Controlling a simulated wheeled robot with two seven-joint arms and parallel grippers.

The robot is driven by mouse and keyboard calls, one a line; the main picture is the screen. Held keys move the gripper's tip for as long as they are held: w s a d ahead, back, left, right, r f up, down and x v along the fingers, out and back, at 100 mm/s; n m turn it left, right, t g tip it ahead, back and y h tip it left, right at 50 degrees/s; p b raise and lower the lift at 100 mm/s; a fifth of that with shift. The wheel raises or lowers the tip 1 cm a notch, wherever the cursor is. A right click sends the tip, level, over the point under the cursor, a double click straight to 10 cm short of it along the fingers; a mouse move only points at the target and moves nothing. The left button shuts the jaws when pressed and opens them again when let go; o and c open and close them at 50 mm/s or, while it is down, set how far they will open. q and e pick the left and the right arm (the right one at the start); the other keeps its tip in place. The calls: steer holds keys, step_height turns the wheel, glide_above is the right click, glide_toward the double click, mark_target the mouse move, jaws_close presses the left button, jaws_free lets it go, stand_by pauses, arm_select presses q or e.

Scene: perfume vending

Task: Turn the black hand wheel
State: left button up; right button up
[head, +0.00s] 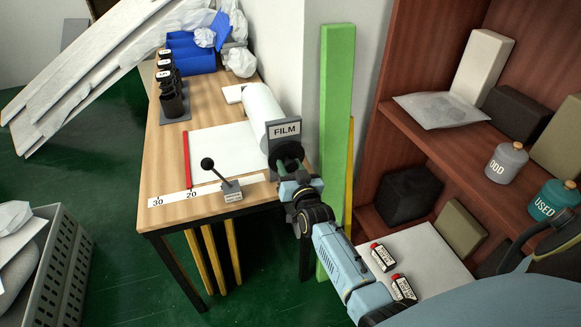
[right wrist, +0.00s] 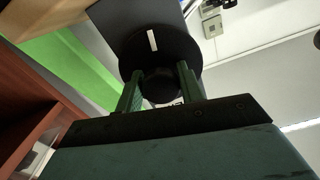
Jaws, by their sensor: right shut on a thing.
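The black hand wheel (head: 288,152) sits on the front end of the film roll unit, below the grey FILM sign (head: 285,130). In the right wrist view the wheel is a dark disc (right wrist: 160,48) with a white mark near its top and a round hub below the mark. My right gripper (head: 287,170) is at the wheel. In the right wrist view its two green fingers (right wrist: 160,88) are on either side of the dark hub, shut on it. My left gripper is not in view.
The wooden table (head: 170,215) carries a white film roll (head: 262,105), a black lever (head: 222,178), a ruler strip and a red bar (head: 186,160). A green board (head: 336,110) stands close right of the wheel. A brown shelf (head: 430,130) stands further right.

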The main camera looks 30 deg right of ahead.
steer(key=o, duration=1)
steer(key=shift+c, duration=0.2)
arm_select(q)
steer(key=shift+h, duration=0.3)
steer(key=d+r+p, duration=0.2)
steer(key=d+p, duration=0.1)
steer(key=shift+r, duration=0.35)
arm_select(e)
steer(key=v, duration=1.3)
steer(key=shift+s, duration=0.2)
steer(key=shift+f, duration=0.15)
